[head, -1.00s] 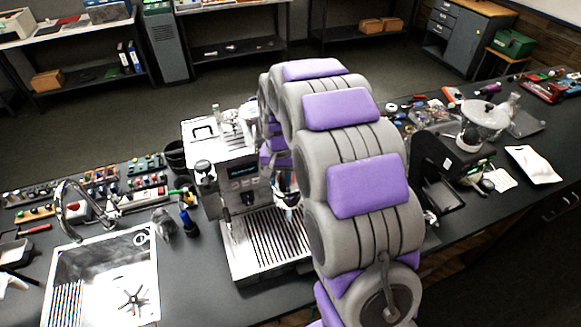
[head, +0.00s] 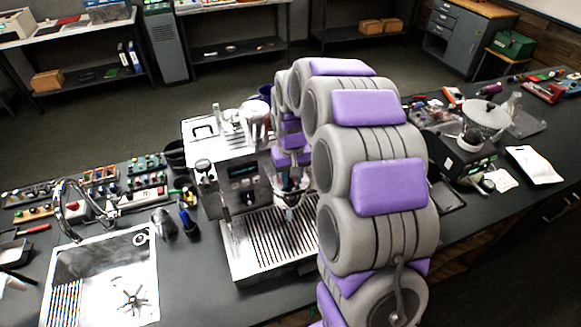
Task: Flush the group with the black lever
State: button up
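The espresso machine (head: 245,172) stands on the dark counter, with a small display on its front and a slatted drip tray (head: 268,240) below. A black lever or knob (head: 204,170) shows at the front left of the machine; I cannot tell for sure that it is the group's lever. My grey and purple arm reaches over the counter from the right. My gripper (head: 290,188) is in front of the machine's right side, above the drip tray. It is small and partly hidden, and I cannot make out its fingers. The group head is not clearly visible.
A sink (head: 100,285) with a curved faucet (head: 72,208) is at the left. Cups stand on top of the machine. Bottles (head: 188,222) stand between sink and machine.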

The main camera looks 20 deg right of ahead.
jog(key=shift+w+d+n+p, duration=0.1)
jog(key=shift+d+n+p, duration=0.05)
jog(key=shift+d+n, duration=0.9)
jog(key=shift+w+d+n+p, duration=0.15)
jog(key=shift+d+n, duration=0.45)
jog(key=shift+n, duration=0.75)
jog(key=shift+o, duration=0.4)
jog(key=o, duration=0.3)
jog(key=shift+r, duration=0.15)
notch_tip(320, 180, up, 7)
jog(key=shift+f+p, duration=0.1)
jog(key=shift+p, duration=0.75)
jog(key=shift+s, duration=0.1)
